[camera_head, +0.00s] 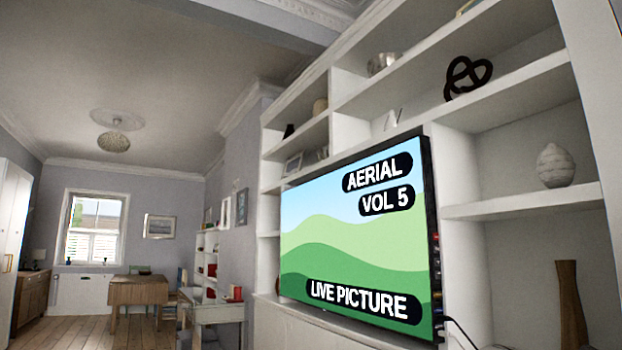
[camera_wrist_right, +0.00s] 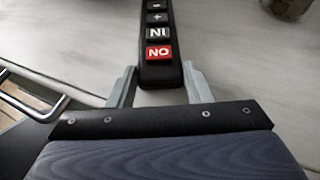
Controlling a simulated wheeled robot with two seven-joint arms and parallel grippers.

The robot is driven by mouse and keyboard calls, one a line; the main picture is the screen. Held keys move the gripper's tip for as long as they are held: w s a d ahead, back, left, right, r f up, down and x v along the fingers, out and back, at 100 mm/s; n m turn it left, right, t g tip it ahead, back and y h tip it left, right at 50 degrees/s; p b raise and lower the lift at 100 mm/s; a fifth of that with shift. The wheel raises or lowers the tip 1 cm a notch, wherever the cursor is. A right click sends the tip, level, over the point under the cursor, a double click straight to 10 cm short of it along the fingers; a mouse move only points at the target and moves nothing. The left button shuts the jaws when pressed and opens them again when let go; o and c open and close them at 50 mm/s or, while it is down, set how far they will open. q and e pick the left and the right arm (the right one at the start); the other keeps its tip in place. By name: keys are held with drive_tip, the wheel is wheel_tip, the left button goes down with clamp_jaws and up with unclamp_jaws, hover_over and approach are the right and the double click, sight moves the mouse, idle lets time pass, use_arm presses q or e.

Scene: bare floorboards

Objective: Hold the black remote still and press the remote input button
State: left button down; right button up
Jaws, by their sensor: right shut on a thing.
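In the right wrist view, the black remote (camera_wrist_right: 157,18) lies between the two grey fingers of my right gripper (camera_wrist_right: 160,84), which is shut on its near end. The near end has a red button (camera_wrist_right: 159,53) marked ON. Above it is the input button (camera_wrist_right: 159,34), marked IN, then plus and minus buttons. Nothing covers these buttons. The remote's far end runs out of the picture. In the head view, the TV (camera_head: 357,250) is lit and reads AERIAL, VOL 5 and LIVE PICTURE over green hills. My left gripper is in neither view.
White shelves (camera_head: 520,207) with ornaments surround the TV. A desk (camera_head: 215,310) and a wooden table (camera_head: 138,290) stand farther back on the floorboards. In the right wrist view, pale wood lies beyond the remote, and a dark frame with a metal bar (camera_wrist_right: 35,112) is at the left.

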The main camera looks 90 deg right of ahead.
drive_tip(key=o, duration=1.1)
drive_tip(key=shift+d, duration=0.1)
drive_tip(key=v, duration=1.1)
drive_tip(key=shift+s+d+r, duration=0.2)
drive_tip(key=shift+s+r, duration=0.05)
drive_tip(key=shift+s, duration=0.05)
